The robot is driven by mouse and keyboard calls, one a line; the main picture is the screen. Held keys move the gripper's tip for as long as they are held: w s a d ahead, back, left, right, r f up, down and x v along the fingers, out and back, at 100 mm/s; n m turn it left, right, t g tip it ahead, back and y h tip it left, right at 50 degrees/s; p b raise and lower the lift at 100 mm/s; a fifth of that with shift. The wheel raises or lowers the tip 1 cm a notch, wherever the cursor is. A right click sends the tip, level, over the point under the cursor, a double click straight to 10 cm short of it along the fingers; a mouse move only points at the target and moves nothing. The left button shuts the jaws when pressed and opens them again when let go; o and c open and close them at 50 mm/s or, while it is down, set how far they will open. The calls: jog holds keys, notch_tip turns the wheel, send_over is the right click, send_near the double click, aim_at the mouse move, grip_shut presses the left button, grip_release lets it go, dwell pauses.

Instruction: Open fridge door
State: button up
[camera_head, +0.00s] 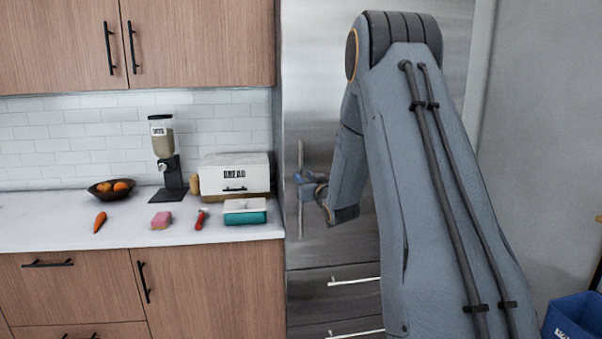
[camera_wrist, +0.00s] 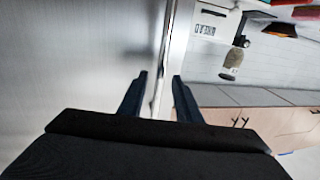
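The fridge (camera_head: 312,90) is a tall brushed-metal unit behind my arm, and its upper door looks shut. A vertical metal door handle (camera_head: 300,212) is near the door's left edge. My gripper (camera_head: 300,183) is at this handle, about mid-height. In the wrist view, the handle (camera_wrist: 163,62) runs between the two dark fingers of my gripper (camera_wrist: 157,95), with gaps visible at its sides. The fingers are apart and do not look closed on the bar. The metal door face (camera_wrist: 75,60) fills the left of the wrist view. My arm hides much of the door in the head view.
The counter (camera_head: 60,228) left of the fridge holds a fruit bowl (camera_head: 113,196), a coffee grinder (camera_head: 166,150), a bread box (camera_head: 222,175) and a teal container (camera_head: 245,217). Fridge drawers (camera_head: 310,288) lie below the door. A blue bin (camera_head: 572,318) stands at the lower right.

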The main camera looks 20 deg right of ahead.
aim_at(302, 175)
jog(key=shift+w+d+p, duration=0.15)
jog(key=shift+w+p, duration=0.35)
jog(key=shift+w, duration=1.5)
grip_shut()
